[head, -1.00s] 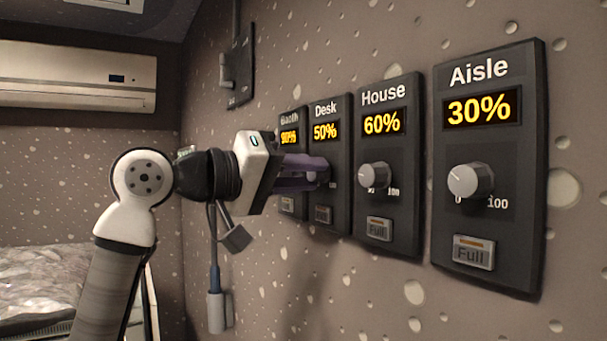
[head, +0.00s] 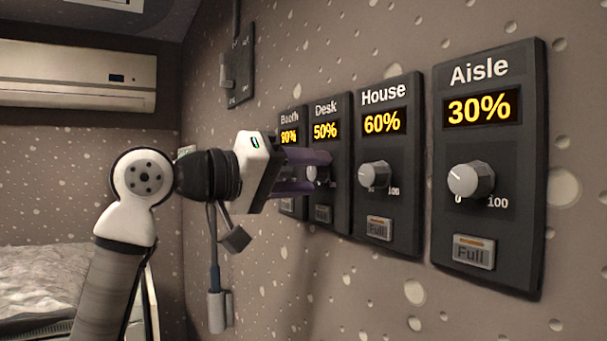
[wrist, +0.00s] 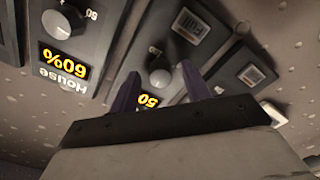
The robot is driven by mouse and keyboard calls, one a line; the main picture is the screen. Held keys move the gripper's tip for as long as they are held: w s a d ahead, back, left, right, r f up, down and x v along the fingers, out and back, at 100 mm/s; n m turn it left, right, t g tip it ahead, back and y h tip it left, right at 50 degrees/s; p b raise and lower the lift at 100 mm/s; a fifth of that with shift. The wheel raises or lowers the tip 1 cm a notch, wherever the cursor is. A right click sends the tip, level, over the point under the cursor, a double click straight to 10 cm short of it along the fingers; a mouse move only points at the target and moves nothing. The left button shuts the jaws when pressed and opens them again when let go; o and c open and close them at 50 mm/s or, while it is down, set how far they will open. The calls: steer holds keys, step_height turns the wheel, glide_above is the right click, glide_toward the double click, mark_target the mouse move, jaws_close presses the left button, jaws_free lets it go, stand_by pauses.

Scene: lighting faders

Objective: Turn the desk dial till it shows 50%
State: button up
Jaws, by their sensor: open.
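The Desk panel (head: 333,206) is a dark wall plate, and its lit display (head: 325,131) reads 50%. Its grey dial (head: 323,176) is partly hidden by my fingers in the head view. My gripper (head: 319,173) is open, with one purple finger above the dial and one below. In the wrist view the dial (wrist: 160,76) shows between the two spread fingertips (wrist: 159,69), with gaps on both sides. The Desk display (wrist: 150,101) is partly covered by my gripper there.
The House panel (head: 403,219) at 60% and the Aisle panel (head: 527,210) at 30% are to the right. The Booth panel (head: 291,119) at 90% is close on the left, partly hidden. Open room lies in front of the wall.

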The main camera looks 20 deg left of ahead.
steer(key=b+v, duration=0.3)
steer(key=v, duration=1)
steer(key=shift+s+a, duration=0.25)
steer(key=shift+s, duration=0.05)
